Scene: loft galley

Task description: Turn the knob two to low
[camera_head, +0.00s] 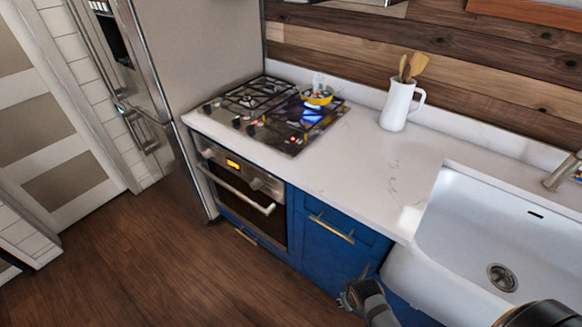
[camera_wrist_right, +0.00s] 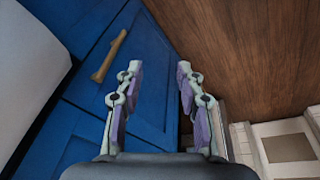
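The cooktop (camera_head: 299,143) is set into the counter in the head view. Small dark knobs (camera_head: 237,123) sit along its front left part. Their markings and settings are too small to read, and I cannot tell which is knob two. The oven front below has a lit orange display (camera_head: 233,163) and a round control (camera_head: 257,184) to its right. My right gripper (camera_head: 350,297) is low in front of the blue cabinets, well apart from the cooktop. In the right wrist view its two fingers (camera_wrist_right: 155,85) are apart with nothing between them. My left gripper is not in view.
A yellow pan (camera_head: 318,96) sits on a rear burner, with a blue glow beside it. A white jug of wooden utensils (camera_head: 397,105) and a white sink (camera_head: 480,225) stand to the right. A brass cabinet handle (camera_wrist_right: 108,57) is near my right gripper. The wood floor (camera_head: 170,270) is clear.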

